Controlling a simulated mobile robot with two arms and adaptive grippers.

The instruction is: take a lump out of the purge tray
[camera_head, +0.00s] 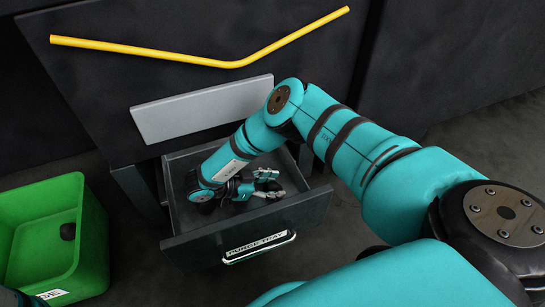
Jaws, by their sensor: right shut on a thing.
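The purge tray (259,253) is a dark open drawer with a labelled front and a pale handle, pulled out below a grey panel. My right arm reaches down into it from the right. My right gripper (272,188) is low inside the tray, turned toward its right side. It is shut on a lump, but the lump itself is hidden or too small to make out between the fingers. The visible tray floor around the gripper looks bare; my arm covers part of it. My left gripper is not in view.
A bent yellow bar (180,56) runs across the dark panel above. A grey plate (200,108) sits just above the tray.

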